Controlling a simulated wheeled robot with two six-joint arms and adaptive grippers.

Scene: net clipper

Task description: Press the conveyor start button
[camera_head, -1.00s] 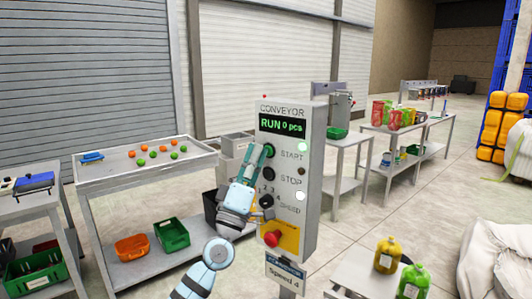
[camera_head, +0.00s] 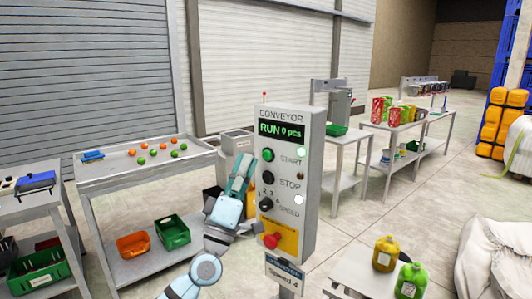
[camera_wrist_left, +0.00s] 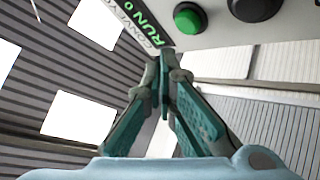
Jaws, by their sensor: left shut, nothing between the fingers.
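The grey conveyor control box (camera_head: 310,190) stands upright on a post in the middle of the head view. Its display (camera_head: 282,129) reads "RUN 0 pcs". The green start button (camera_head: 268,154) is on its front, beside the word START, and is uncovered. It also shows in the left wrist view (camera_wrist_left: 188,17). The black stop button (camera_head: 268,177) is below it. My left gripper (camera_head: 246,156) is shut and empty, its teal fingertips just left of the start button and apart from it. In the left wrist view the fingertips (camera_wrist_left: 164,65) meet below the button. My right gripper is not in view.
Below the stop button are a black speed knob (camera_head: 266,205) and a red emergency button (camera_head: 271,241) on a yellow plate. A grey table (camera_head: 110,172) with orange and green balls stands left. Yellow and green jugs (camera_head: 386,254) stand at the lower right.

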